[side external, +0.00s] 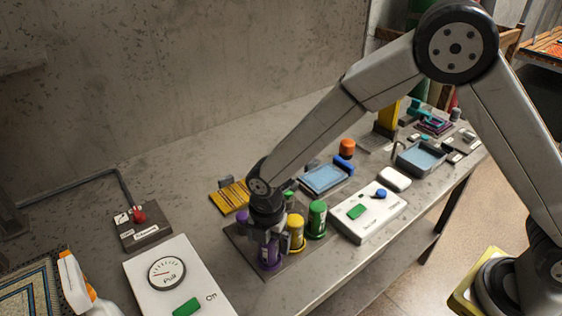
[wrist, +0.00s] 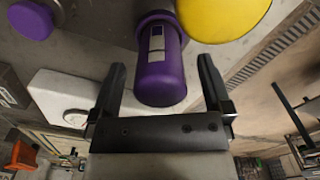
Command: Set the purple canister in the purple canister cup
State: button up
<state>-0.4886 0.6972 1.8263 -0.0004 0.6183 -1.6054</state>
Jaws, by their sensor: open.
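The purple canister (wrist: 163,75), with a pale label, stands between the two fingers of my gripper (wrist: 162,64) in the wrist view. The fingers are open with a gap on each side of it. In the side view my gripper (side external: 268,238) points down over the canister (side external: 270,257), at the front of a dark tray. A wider purple rim (wrist: 155,17) shows around the canister's far end, perhaps the purple canister cup; I cannot tell how deep the canister sits. Another round purple piece (wrist: 30,18) lies to the left, its kind unclear.
A yellow canister (side external: 296,233) stands close beside my gripper, and a green canister (side external: 317,219) just beyond. A white control box (side external: 368,212) is to the right; a white gauge panel (side external: 180,275) is at the front left. The bench behind has free room.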

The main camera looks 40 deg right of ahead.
jog(key=shift+r, duration=0.15)
jog(key=shift+r, duration=3.8)
